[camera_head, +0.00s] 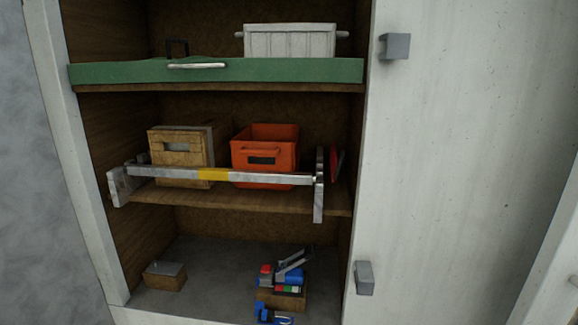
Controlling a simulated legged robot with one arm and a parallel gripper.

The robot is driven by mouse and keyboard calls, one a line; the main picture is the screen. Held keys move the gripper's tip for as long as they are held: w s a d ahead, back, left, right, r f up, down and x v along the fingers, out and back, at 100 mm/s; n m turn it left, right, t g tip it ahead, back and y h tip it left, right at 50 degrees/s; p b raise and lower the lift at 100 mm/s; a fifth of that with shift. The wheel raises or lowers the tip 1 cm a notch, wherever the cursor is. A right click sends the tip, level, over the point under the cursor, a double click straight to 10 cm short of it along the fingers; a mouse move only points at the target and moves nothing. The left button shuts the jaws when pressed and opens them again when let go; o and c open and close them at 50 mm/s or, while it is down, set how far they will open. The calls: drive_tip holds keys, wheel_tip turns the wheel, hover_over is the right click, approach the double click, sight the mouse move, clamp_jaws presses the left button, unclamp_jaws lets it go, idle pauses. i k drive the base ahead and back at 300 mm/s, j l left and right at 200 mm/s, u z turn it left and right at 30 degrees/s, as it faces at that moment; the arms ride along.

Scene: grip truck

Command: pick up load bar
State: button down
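The load bar (255,178) is a long grey metal bar with a yellow band (213,174) near its middle. It lies roughly level across the front of the middle shelf, in front of a wooden crate and an orange bin. Its left end has a pale foot (119,187) near the left side of the cabinet. Its right end meets an upright grey plate (319,190) near the right side. I cannot tell exactly how the ends are supported. My gripper is not in view.
The wooden crate (178,157) and orange bin (265,150) stand on the middle shelf (240,199). A green lid-like panel (130,73) and pale box (290,41) are above. Blue and red tools (291,276) and a small block (164,277) are below. A white panel (460,160) flanks the right.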

sight(205, 173)
drive_tip(key=j+u, duration=0.1)
drive_tip(key=j, duration=0.3)
drive_tip(key=i+j, duration=0.15)
drive_tip(key=j, duration=0.2)
drive_tip(key=j+u, duration=0.15)
drive_tip(key=j, duration=0.25)
drive_tip(key=i+j, duration=0.15)
drive_tip(key=j, duration=0.2)
drive_tip(key=u, duration=0.05)
